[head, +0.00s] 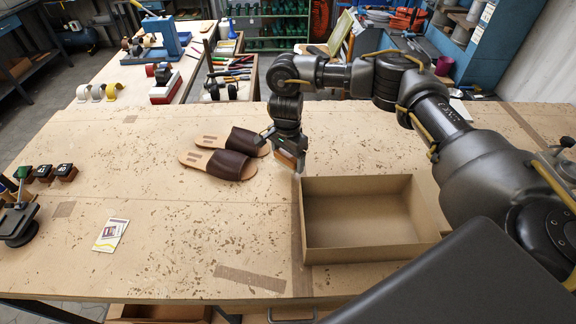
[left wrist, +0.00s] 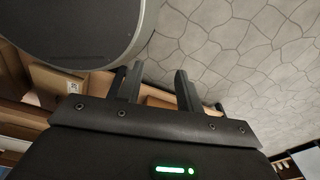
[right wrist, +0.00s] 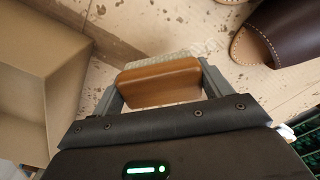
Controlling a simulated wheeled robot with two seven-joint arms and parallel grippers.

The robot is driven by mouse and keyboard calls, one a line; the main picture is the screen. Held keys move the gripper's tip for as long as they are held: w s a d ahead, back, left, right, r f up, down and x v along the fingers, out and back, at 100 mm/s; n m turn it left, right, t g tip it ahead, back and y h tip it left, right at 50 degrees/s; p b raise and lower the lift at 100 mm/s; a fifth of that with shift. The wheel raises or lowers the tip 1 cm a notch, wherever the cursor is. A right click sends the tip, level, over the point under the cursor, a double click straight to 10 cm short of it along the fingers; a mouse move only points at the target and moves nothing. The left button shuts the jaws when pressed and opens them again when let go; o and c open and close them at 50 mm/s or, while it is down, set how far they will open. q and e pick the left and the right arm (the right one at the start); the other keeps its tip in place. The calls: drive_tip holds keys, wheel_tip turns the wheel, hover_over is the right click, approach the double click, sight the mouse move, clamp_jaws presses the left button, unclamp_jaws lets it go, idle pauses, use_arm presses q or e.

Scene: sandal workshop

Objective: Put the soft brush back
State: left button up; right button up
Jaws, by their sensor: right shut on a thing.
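The soft brush (right wrist: 160,82) has an orange-brown wooden back and pale bristles. My right gripper (right wrist: 157,88) is shut on its wooden block. In the head view the brush (head: 287,160) hangs under my right gripper (head: 288,150), between the sandals and the open box. Its bristles are close to the tabletop; I cannot tell whether they touch it. My left gripper (left wrist: 158,82) shows in the left wrist view with its fingers apart and nothing between them; it is not seen in the head view.
An open, empty cardboard box (head: 368,254) stands right of the brush. A pair of brown sandals (head: 232,165) lies to its left. A card (head: 111,235) and stamp-like tools (head: 45,173) are at the left. The table's (head: 170,265) front middle is clear.

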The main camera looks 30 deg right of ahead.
sight(289, 168)
drive_tip(key=shift+s+f, duration=0.25)
wheel_tip(289, 168, down, 3)
drive_tip(key=shift+f+p, duration=0.1)
drive_tip(key=shift+p, duration=0.2)
drive_tip(key=shift+w+f, duration=0.1)
drive_tip(key=shift+f, duration=0.05)
use_arm(q)
drive_tip(key=shift+s+r, duration=0.3)
drive_tip(key=shift+s, duration=0.35)
drive_tip(key=shift+f, duration=0.1)
use_arm(e)
drive_tip(key=shift+f+b, duration=0.1)
drive_tip(key=shift+b, duration=0.2)
drive_tip(key=o, duration=1)
use_arm(q)
drive_tip(key=shift+w+f, duration=0.15)
drive_tip(key=shift+w, duration=0.2)
